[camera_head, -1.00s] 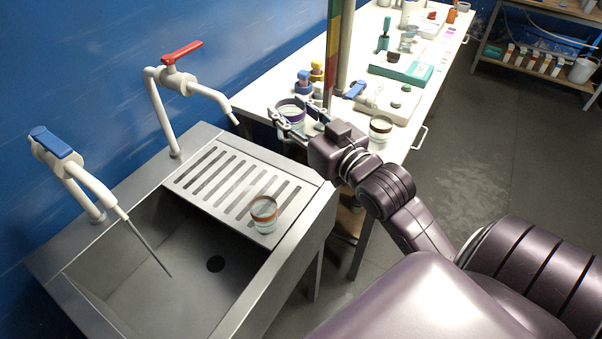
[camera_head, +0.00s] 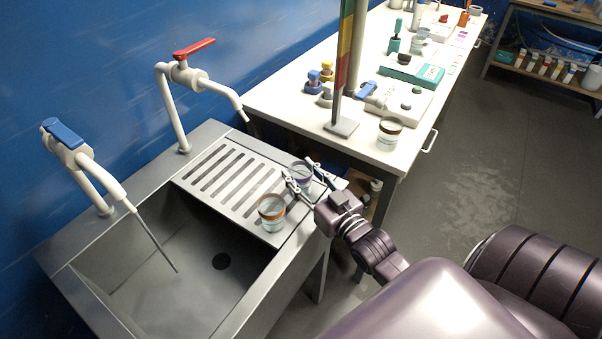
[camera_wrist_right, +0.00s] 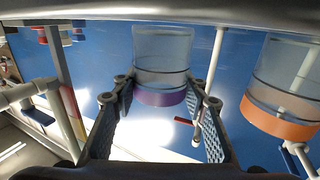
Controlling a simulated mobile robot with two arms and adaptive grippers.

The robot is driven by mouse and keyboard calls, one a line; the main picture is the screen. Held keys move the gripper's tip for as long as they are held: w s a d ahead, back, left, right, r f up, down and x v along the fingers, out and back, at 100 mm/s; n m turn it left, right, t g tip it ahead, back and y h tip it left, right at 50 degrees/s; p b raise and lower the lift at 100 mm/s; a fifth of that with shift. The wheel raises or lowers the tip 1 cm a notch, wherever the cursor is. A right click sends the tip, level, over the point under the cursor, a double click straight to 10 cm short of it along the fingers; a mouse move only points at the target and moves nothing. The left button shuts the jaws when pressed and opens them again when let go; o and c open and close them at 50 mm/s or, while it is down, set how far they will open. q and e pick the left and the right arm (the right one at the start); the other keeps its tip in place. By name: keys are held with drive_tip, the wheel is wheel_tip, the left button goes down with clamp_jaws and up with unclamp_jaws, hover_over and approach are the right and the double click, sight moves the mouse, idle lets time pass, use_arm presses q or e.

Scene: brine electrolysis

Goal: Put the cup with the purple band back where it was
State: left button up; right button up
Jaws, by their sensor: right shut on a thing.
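The cup with the purple band (camera_head: 300,175) is clear, and it is between the fingers of my right gripper (camera_head: 299,186), which is shut on it. It is over the right end of the slotted drainboard, near the sink's right edge. In the right wrist view the purple-banded cup (camera_wrist_right: 163,70) sits between the two fingers (camera_wrist_right: 160,110). I cannot tell whether its base touches the drainboard. My left gripper is not in view.
A cup with an orange-brown band (camera_head: 271,213) stands on the drainboard (camera_head: 222,180) close by, at the lower left. The open sink basin (camera_head: 190,255) lies left of it. A white bench (camera_head: 290,110) with a striped post, another cup (camera_head: 389,132) and bottles is behind.

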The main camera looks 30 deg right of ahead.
drive_tip(key=shift+f, duration=0.15)
drive_tip(key=shift+f, duration=0.1)
drive_tip(key=o, duration=1.3)
drive_tip(key=shift+r, duration=0.2)
drive_tip(key=s+b, duration=0.1)
drive_tip(key=s, duration=1.1)
drive_tip(key=shift+b, duration=0.4)
drive_tip(key=shift+s+f, duration=0.1)
